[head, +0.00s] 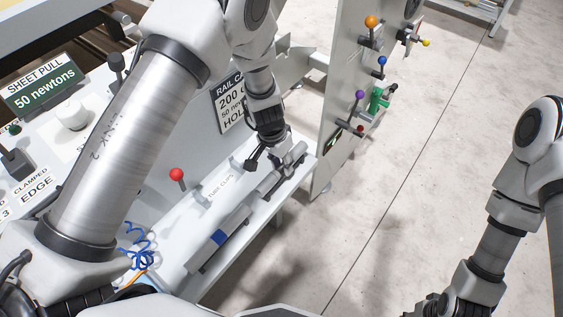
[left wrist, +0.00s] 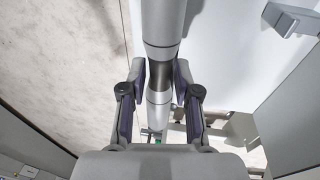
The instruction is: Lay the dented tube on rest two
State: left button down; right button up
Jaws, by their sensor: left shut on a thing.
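My left gripper (head: 272,158) is over the far end of the white shelf. It is shut on a grey metal tube (head: 268,184). In the left wrist view the tube (left wrist: 163,18) runs lengthwise between the two fingers (left wrist: 159,85), with a darker, narrower stretch there. I cannot make out a dent. A grey length with a blue band (head: 219,238) lies along the shelf's near part; I cannot tell whether it is part of the same tube. No rest marked two is readable. My right gripper (head: 440,306) shows only partly at the bottom edge; its fingers are unclear.
An upright grey panel (head: 345,80) with several coloured knobs stands just beyond the shelf's far end. A grey bracket (left wrist: 291,19) shows in the left wrist view. Open floor lies to the right.

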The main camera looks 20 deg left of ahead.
pick_arm(q)
jog(key=shift+f+b, duration=0.55)
jog(key=shift+b, duration=0.05)
jog(key=c, duration=0.8)
grip_release()
jog(key=shift+o, duration=0.2)
jog(key=shift+r, duration=0.15)
notch_tip(320, 180, up, 12)
jog(key=a, duration=0.2)
jog(key=shift+s, duration=0.25)
jog(key=shift+f, duration=0.2)
